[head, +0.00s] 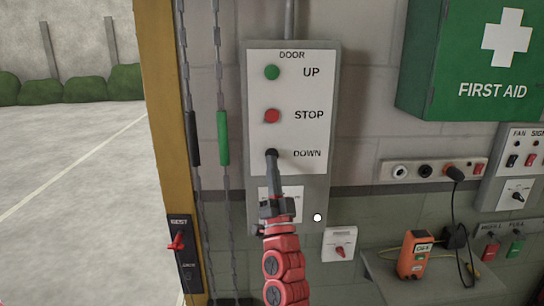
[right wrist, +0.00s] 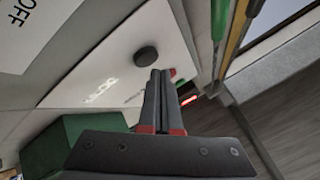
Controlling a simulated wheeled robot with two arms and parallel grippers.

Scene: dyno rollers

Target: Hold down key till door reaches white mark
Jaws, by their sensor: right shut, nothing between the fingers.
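A white door control panel (head: 292,60) with a green UP button (head: 272,72), a red STOP button (head: 272,116) and a black DOWN key (right wrist: 146,55) is on the wall. My right gripper (head: 272,168) is shut and empty, its tips at the DOWN key in the head view and largely covering it. In the right wrist view its tips (right wrist: 160,72) show just beside the key; I cannot tell whether they touch it. The door itself and a white mark on its path are not clearly visible; the doorway at the left looks open. My left gripper is not in view.
A yellow post (head: 160,130) and hanging chains with black (head: 192,138) and green (head: 222,138) grips are left of the panel. A green first aid box (head: 470,60), a socket strip (head: 432,170) and an orange device (head: 415,255) on a shelf are at the right.

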